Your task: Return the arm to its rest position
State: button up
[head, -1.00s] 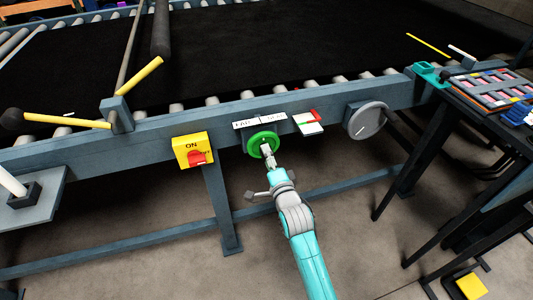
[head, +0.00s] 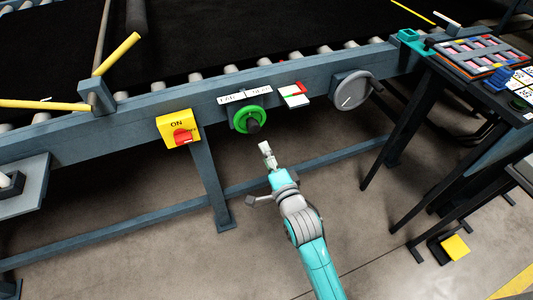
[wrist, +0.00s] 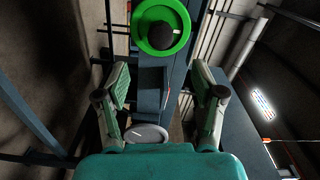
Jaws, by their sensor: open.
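My teal arm reaches up from the bottom of the head view. My gripper (head: 266,150) is in front of the belt frame and a little below the green round knob (head: 250,121), apart from it. In the wrist view my gripper (wrist: 160,95) shows two fingers spread wide with nothing between them. The green knob (wrist: 160,27) with its dark centre is at the top of the wrist view, beyond the fingertips.
On the blue-grey frame (head: 328,78) are a yellow switch box (head: 178,131) with a red knob, a red-and-white block (head: 293,96) and a grey dial (head: 355,92). A dark table with a coloured tray (head: 478,60) stands at right. Floor below the frame is open.

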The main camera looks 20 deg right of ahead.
jog(key=s+f+n+g, duration=0.1)
jog(key=s+f+n, duration=0.3)
jog(key=s, duration=0.7)
jog(key=s+f+n+g, duration=0.1)
jog(key=s+f+n, duration=0.2)
jog(key=s, duration=0.8)
jog(key=s+r+n, duration=0.2)
jog(key=s+n, duration=0.2)
jog(key=s, duration=0.6)
jog(key=s+r+n+g, duration=0.1)
jog(key=s+r+n, duration=0.2)
jog(key=s, duration=0.7)
jog(key=shift+n, duration=1)
jog(key=shift+d+r, duration=0.1)
